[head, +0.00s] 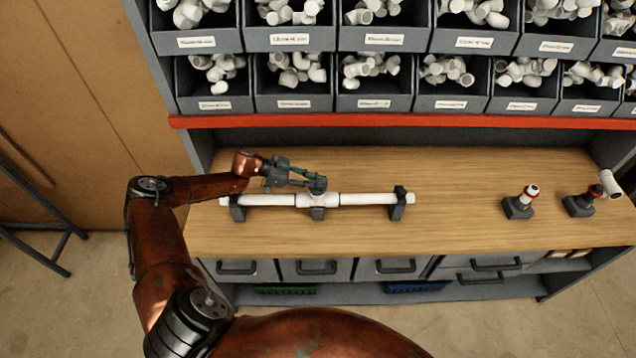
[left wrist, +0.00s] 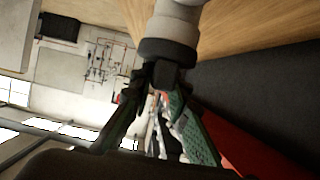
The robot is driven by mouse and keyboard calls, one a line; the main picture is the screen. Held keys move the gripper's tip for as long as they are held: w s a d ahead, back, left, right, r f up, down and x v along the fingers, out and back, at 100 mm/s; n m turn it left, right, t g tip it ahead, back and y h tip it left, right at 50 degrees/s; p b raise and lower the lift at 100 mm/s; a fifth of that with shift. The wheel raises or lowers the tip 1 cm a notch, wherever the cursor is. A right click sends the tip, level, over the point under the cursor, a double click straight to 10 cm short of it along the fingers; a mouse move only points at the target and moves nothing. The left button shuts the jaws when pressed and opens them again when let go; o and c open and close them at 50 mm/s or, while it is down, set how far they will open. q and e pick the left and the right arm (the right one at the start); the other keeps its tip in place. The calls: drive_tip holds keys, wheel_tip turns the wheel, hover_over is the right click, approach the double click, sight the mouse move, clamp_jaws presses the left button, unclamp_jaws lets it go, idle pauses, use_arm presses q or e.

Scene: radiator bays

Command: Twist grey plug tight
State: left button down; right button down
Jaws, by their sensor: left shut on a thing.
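A white pipe run (head: 265,200) lies level across grey supports (head: 397,205) on the wooden bench, with a white tee at its middle. The grey plug (head: 317,186) sits at the top of the tee. My left gripper (head: 311,181) reaches in from the left and is shut on the plug. In the left wrist view, my left gripper's dark fingertips (left wrist: 164,76) meet the grey plug (left wrist: 167,51), with the white fitting (left wrist: 178,18) beyond it. The fingers partly hide the plug, and I cannot see how deep it sits. My right gripper is not in view.
Bins (head: 290,100) of white fittings line the back above a red rail (head: 400,121). The bench between pipe and stands is clear.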

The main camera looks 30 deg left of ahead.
use_arm(q)
drive_tip(key=shift+a, duration=0.1)
drive_tip(key=c, duration=1.8)
unclamp_jaws()
drive_tip(key=shift+f, duration=0.1)
drive_tip(key=shift+c, duration=0.2)
drive_tip(key=shift+a, duration=0.1)
drive_tip(key=v, duration=1.2)
drive_tip(key=shift+d, duration=0.25)
